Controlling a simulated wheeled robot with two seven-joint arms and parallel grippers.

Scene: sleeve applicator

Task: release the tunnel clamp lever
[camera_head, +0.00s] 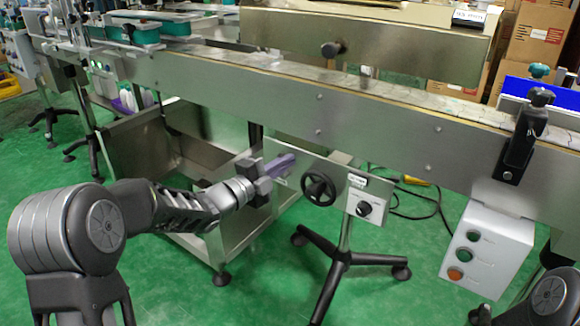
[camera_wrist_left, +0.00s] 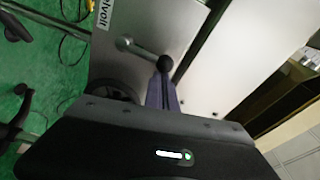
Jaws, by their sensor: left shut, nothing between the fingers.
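A lever with a metal rod and a black ball knob (camera_wrist_left: 165,63) shows in the left wrist view, mounted on a steel panel. I take it to be the tunnel clamp lever. My left gripper (camera_head: 292,159) has purple fingers and is shut and empty. In the left wrist view its fingertips (camera_wrist_left: 164,76) are right by the ball knob; I cannot tell whether they touch it. In the head view I cannot make out the lever near my gripper. My right gripper is not in view.
A black handwheel (camera_head: 318,187) and a dial box (camera_head: 366,206) sit right of my gripper, below the steel conveyor (camera_head: 380,134). A tripod stand (camera_head: 335,262) is on the green floor. A button box (camera_head: 484,250) hangs at right. A yellow-ended cable (camera_head: 415,181) lies behind.

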